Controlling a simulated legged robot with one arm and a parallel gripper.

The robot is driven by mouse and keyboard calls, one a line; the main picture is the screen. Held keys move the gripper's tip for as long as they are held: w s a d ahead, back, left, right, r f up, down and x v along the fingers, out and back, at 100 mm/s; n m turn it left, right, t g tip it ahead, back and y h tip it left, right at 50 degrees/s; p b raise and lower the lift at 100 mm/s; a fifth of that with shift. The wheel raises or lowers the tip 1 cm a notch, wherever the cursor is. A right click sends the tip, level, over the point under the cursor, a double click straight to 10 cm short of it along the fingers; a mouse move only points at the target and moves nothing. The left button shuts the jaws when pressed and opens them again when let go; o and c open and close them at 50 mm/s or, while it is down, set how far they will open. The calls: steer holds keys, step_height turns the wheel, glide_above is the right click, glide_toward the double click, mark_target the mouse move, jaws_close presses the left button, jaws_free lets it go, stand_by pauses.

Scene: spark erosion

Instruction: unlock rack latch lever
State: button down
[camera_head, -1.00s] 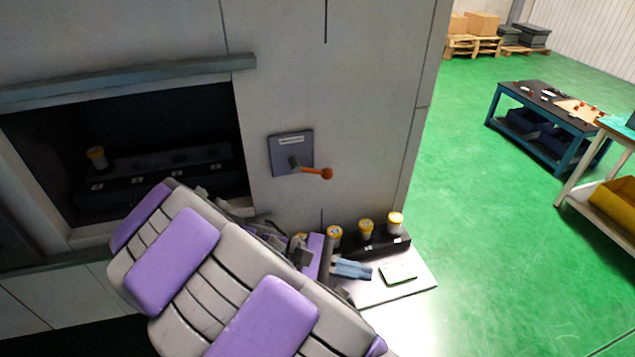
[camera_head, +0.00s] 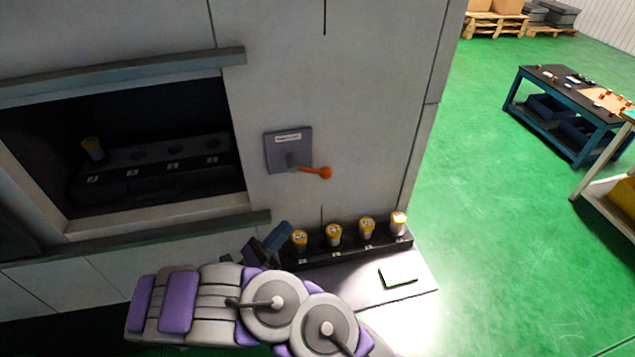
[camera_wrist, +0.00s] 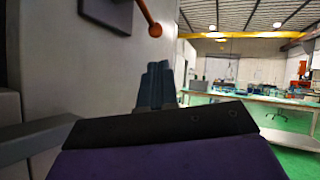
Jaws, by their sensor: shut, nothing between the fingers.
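The rack latch lever (camera_head: 314,171) is an orange rod with a ball end, pointing right and slightly down from a grey labelled plate (camera_head: 288,150) on the pale cabinet front. In the wrist view the orange lever (camera_wrist: 149,17) hangs at the top, above and left of the fingers. My gripper (camera_head: 281,236) is below the plate, beside the leftmost yellow-capped holder, apart from the lever. In the wrist view my gripper (camera_wrist: 158,78) has its blue-grey fingers together and empty, pointing away along the cabinet face.
A dark recess with a numbered rack (camera_head: 150,170) and one yellow-capped holder (camera_head: 93,149) opens at left. A shelf (camera_head: 350,288) below carries a black rack (camera_head: 350,250) with several yellow-capped holders and a white card (camera_head: 398,275). A blue table (camera_head: 514,97) stands far right; green floor is open between.

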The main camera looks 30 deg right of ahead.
steer(key=w+d+r+t+b, duration=0.1)
steer(key=w+d+r+b, duration=0.2)
steer(key=d+r, duration=0.4)
steer(key=d, duration=0.3)
steer(key=shift+n, duration=0.3)
steer(key=shift+d, duration=0.1)
steer(key=shift+d, duration=0.2)
steer(key=shift+d+r, duration=0.1)
